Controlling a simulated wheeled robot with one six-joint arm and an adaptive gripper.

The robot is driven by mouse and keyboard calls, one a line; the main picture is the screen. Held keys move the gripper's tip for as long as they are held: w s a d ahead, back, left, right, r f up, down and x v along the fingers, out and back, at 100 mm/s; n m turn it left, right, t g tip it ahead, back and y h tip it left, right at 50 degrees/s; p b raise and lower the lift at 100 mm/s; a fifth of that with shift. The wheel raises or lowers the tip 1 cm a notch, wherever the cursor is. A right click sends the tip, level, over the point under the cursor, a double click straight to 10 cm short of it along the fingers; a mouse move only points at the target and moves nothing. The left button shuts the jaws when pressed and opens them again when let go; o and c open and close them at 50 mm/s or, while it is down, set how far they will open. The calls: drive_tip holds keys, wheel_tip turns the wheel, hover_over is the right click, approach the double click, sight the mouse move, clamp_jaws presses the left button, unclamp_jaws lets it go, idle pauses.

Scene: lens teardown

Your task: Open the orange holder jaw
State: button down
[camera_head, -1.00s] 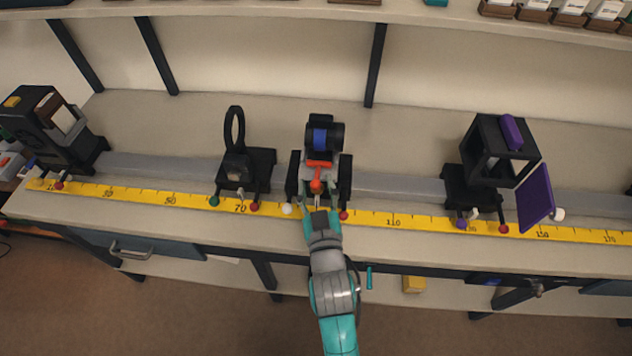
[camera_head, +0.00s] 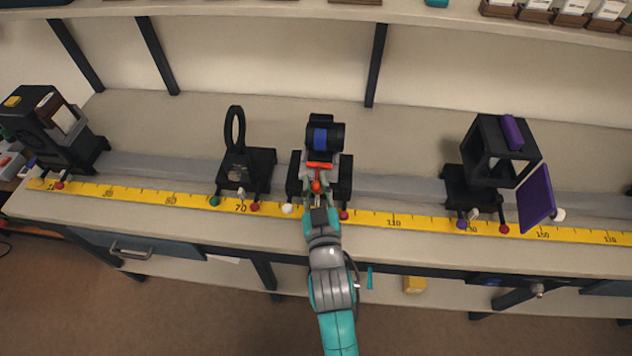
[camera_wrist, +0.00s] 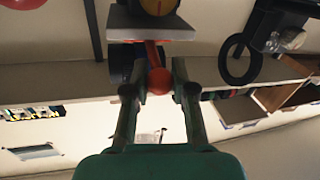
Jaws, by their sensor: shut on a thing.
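The orange holder jaw (camera_head: 319,165) is on the middle carriage, below a black lens body with a blue band (camera_head: 320,139). An orange-red ball-ended lever (camera_head: 316,186) hangs at its front. My gripper (camera_head: 317,192) reaches up from the front edge of the bench to this lever. In the wrist view my green fingers (camera_wrist: 158,77) stand on both sides of the orange ball (camera_wrist: 159,81), closed on it. A grey plate (camera_wrist: 150,24) shows just above the ball. The jaw itself is mostly hidden in the wrist view.
The carriages ride a grey rail (camera_head: 395,187) behind a yellow ruler (camera_head: 400,220). A black ring holder (camera_head: 235,130) stands to the left. A black cage (camera_head: 492,150) and a purple panel (camera_head: 536,197) stand to the right. The bench behind the rail is clear.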

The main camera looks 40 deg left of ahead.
drive_tip(key=shift+v, duration=1.05)
drive_tip(key=shift+s+a, duration=0.1)
drive_tip(key=shift+a, duration=0.1)
drive_tip(key=c, duration=0.9)
unclamp_jaws()
drive_tip(key=shift+c, duration=0.2)
drive_tip(key=shift+s+d, duration=0.1)
drive_tip(key=v, duration=1.1)
drive_tip(key=shift+s+d, duration=0.25)
drive_tip(key=shift+s, duration=0.05)
